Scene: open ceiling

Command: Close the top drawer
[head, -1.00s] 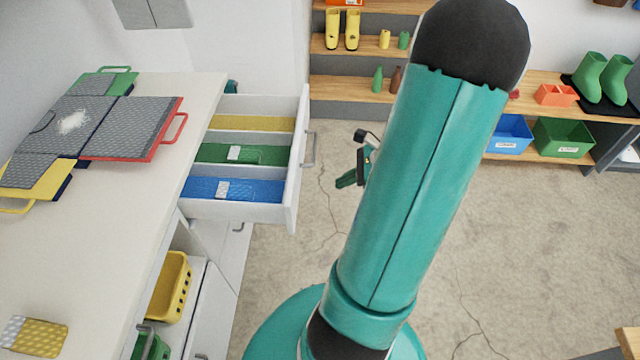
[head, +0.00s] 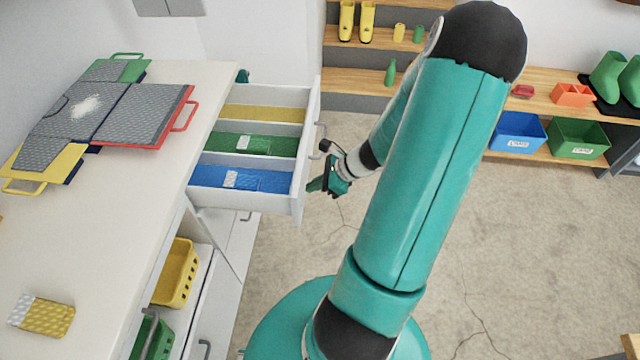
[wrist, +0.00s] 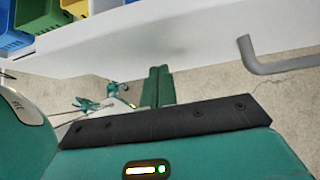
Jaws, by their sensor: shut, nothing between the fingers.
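The top drawer (head: 298,203) is pulled out from under the white counter. Yellow, green and blue compartments show inside it. Its grey handle (head: 318,142) is on the front panel, which faces right. My gripper (head: 316,186) is shut and empty, just outside the drawer front and below the handle. In the wrist view my gripper (wrist: 158,86) points at the white drawer front (wrist: 190,38), with the handle (wrist: 270,62) to its right. I cannot tell whether the fingertips touch the panel.
The white counter (head: 110,220) holds grey boards with coloured handles (head: 135,115) and a yellow patterned item (head: 42,315). Below are a yellow basket (head: 176,272) and a green basket (head: 150,338). Wooden shelves (head: 545,90) stand at the back. Floor to the right is clear.

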